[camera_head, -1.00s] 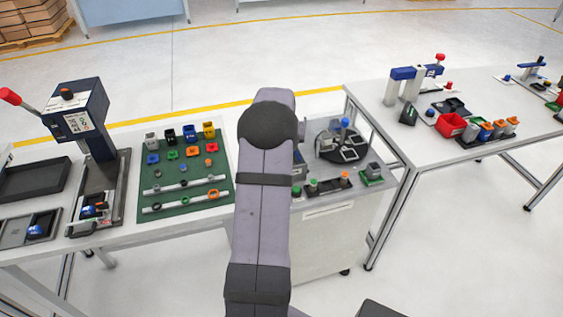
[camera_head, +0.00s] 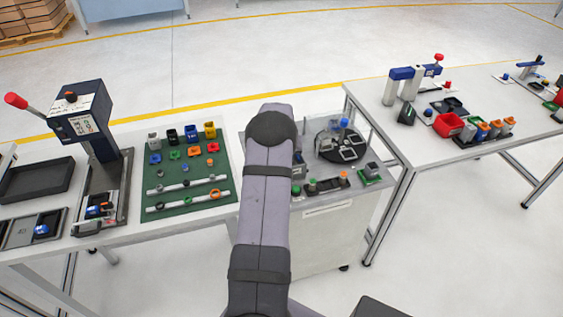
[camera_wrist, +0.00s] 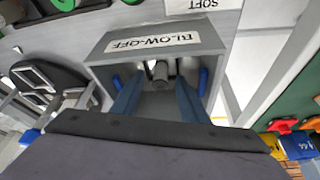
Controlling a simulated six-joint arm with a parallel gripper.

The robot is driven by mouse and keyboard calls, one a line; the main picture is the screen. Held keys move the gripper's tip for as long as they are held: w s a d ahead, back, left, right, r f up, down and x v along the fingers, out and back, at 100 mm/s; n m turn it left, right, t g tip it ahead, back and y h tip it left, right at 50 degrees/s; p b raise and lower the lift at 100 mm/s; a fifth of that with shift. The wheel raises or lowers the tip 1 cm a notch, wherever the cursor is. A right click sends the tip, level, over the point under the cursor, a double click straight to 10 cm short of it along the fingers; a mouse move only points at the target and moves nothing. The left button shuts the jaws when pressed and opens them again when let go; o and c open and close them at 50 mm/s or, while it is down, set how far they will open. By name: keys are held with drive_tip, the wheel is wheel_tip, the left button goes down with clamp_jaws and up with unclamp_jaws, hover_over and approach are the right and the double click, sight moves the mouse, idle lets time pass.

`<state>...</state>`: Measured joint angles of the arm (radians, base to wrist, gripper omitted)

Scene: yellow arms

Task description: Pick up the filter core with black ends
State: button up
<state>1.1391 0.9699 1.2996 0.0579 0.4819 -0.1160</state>
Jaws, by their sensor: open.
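In the wrist view my gripper (camera_wrist: 157,98) shows as two blue fingers, open and apart, reaching into the mouth of a grey box labelled "BLOW-OFF" (camera_wrist: 120,40). A small grey cylindrical part (camera_wrist: 160,72) stands inside the box, between and beyond the fingertips. No contact with the fingers is visible. In the head view my own arm hides the gripper and most of the box, whose edge shows beside the arm (camera_head: 299,170).
Blue pads (camera_wrist: 204,80) line the box's side walls, close to the fingers. A black round fixture (camera_head: 341,146) stands at the right of the cart. A black strip with green and orange parts (camera_head: 327,186) lies in front. A green mat (camera_head: 181,172) with coloured bins is left.

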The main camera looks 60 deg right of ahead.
drive_tip(key=shift+w+d+f, duration=0.1)
drive_tip(key=shift+f, duration=0.2)
clamp_jaws()
drive_tip(key=shift+r, duration=0.15)
wheel_tip(320, 180, up, 10)
drive_tip(key=b, duration=0.2)
drive_tip(key=shift+b, duration=0.4)
